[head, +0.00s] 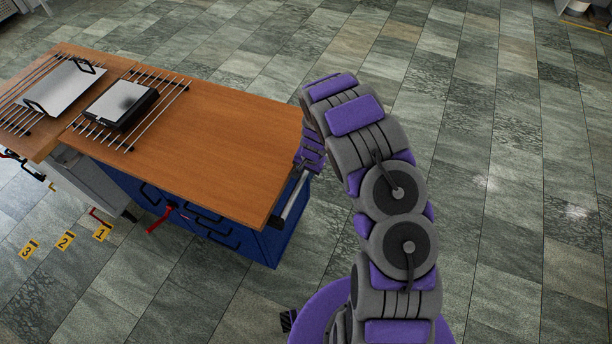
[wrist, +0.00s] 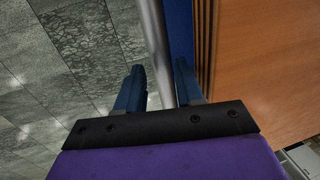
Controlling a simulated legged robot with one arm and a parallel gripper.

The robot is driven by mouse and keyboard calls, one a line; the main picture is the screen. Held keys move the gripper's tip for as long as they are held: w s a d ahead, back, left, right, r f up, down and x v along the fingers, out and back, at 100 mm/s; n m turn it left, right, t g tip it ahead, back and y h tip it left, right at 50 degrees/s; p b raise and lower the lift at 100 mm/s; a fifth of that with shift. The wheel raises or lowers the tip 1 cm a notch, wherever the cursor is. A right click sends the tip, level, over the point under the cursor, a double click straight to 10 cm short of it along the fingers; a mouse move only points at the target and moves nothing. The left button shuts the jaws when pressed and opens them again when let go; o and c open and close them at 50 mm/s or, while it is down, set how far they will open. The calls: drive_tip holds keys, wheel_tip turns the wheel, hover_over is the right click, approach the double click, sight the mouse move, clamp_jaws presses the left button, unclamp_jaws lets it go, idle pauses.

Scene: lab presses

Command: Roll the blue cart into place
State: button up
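The blue cart (head: 262,246) has a wooden top (head: 215,145) and stands left of my arm. A grey metal handle bar (head: 295,197) runs along its right end. My gripper (head: 306,164) is at the far part of that bar; its fingers are hard to make out in the head view. In the wrist view my gripper (wrist: 159,75) is open, with one dark blue finger on each side of the handle bar (wrist: 156,35). A gap shows between the left finger and the bar. The cart's wooden top (wrist: 260,60) fills the right side there.
A black device (head: 120,104) and a metal tray (head: 62,87) sit on racks at the left. A grey unit (head: 88,182) adjoins the cart. Yellow floor markers 1 (head: 102,232), 2 (head: 66,240) and 3 (head: 29,248) lie in front. Tiled floor to the right is clear.

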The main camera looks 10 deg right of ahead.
drive_tip(key=shift+a+f, duration=0.7)
drive_tip(key=shift+a, duration=0.15)
drive_tip(key=shift+d+f, duration=0.1)
drive_tip(key=shift+f, duration=0.15)
drive_tip(key=shift+w+d+f, duration=0.2)
drive_tip(key=shift+d+f, duration=0.1)
drive_tip(key=shift+d, duration=0.2)
drive_tip(key=shift+d+r, duration=0.1)
drive_tip(key=shift+d, duration=0.05)
drive_tip(key=shift+a+r, duration=0.1)
drive_tip(key=shift+a, duration=0.25)
drive_tip(key=c, duration=0.4)
drive_tip(key=shift+d, duration=0.15)
clamp_jaws()
